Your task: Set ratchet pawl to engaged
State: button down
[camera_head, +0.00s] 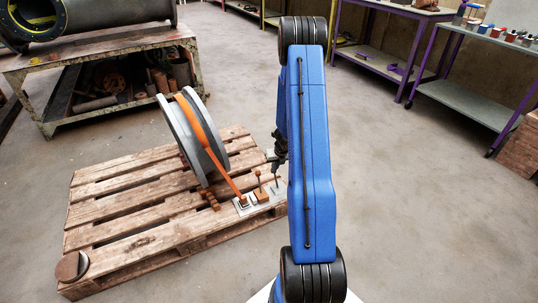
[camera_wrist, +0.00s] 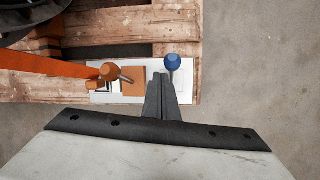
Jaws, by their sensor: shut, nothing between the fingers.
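A white base plate (camera_wrist: 138,98) lies on the wooden pallet's edge and carries an orange block (camera_wrist: 136,80). A lever with an orange knob (camera_wrist: 110,72) is left of the block, and a lever with a blue knob (camera_wrist: 172,62) is right of it. In the head view, the orange knob (camera_head: 258,173) stands upright on its stalk. Which lever is the ratchet pawl, I cannot tell. My gripper (camera_wrist: 161,78) is shut and empty, its fingertips close to the blue knob; whether they touch, I cannot tell. In the head view my gripper (camera_head: 274,158) is above the plate, partly hidden by my arm.
An orange strap (camera_head: 222,165) runs from a grey reel (camera_head: 208,145) to the plate. The pallet (camera_head: 120,212) holds these and a round brown piece (camera_head: 72,266). A workbench (camera_head: 60,62) and purple-legged tables (camera_head: 460,85) stand behind. The floor right of the pallet is clear.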

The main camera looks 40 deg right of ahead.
jog(key=w+d+r, duration=0.2)
jog(key=w+r, duration=0.3)
jog(key=r, duration=0.1)
jog(key=shift+w+d+r, duration=0.3)
jog(key=shift+w+r, duration=0.05)
dwell(0.6)
